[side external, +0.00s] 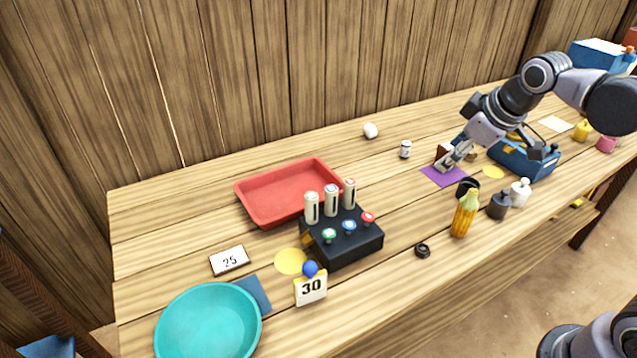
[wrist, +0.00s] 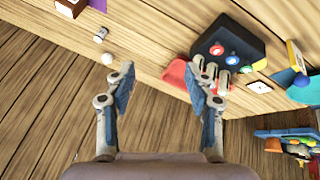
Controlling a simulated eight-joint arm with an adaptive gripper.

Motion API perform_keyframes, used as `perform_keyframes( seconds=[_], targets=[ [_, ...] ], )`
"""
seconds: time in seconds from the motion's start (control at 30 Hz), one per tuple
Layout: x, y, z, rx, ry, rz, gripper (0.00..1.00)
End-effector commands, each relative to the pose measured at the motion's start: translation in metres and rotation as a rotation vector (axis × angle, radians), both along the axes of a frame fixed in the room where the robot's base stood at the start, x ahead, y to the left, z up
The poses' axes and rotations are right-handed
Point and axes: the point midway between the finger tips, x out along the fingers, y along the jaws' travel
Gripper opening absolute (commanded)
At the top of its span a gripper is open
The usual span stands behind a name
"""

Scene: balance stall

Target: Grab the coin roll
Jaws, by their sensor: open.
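A small upright cylinder (side external: 405,149), pale with a dark band, stands toward the back of the table; it may be the coin roll, but I cannot tell for sure. It also shows at the upper left of the wrist view (wrist: 101,34), beyond the left finger and apart from it. My gripper (side external: 449,163) is over the purple mat (side external: 438,176), to the right of the cylinder in the side view. In the wrist view my gripper (wrist: 161,70) has its fingers wide apart with nothing between them. A brown block (side external: 443,153) is beside the fingers, partly hidden.
A white ball (side external: 370,130) lies left of the cylinder. The red tray (side external: 262,216) and black button box (side external: 345,252) with three pale tubes stand left. Bottles (side external: 499,206), a corn-like figure (side external: 465,214) and a blue device (side external: 535,165) stand right. The back middle is mostly clear.

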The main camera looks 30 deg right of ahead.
Motion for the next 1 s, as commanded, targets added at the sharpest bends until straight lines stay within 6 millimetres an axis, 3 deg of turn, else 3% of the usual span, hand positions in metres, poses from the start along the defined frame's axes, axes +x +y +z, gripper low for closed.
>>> perform_keyframes(
  seconds=[0.2, 0.47, 0.77, 1.0],
  targets=[
    [0.062, -0.021, 0.017, -0.173, 0.087, 0.212, 0.54],
    [0.133, -0.049, 0.015, -0.357, 0.206, 0.473, 0.54],
    [0.207, -0.086, -0.014, -0.532, 0.359, 0.784, 0.54],
    [0.255, -0.117, -0.055, -0.641, 0.488, 1.042, 0.54]
  ],
)
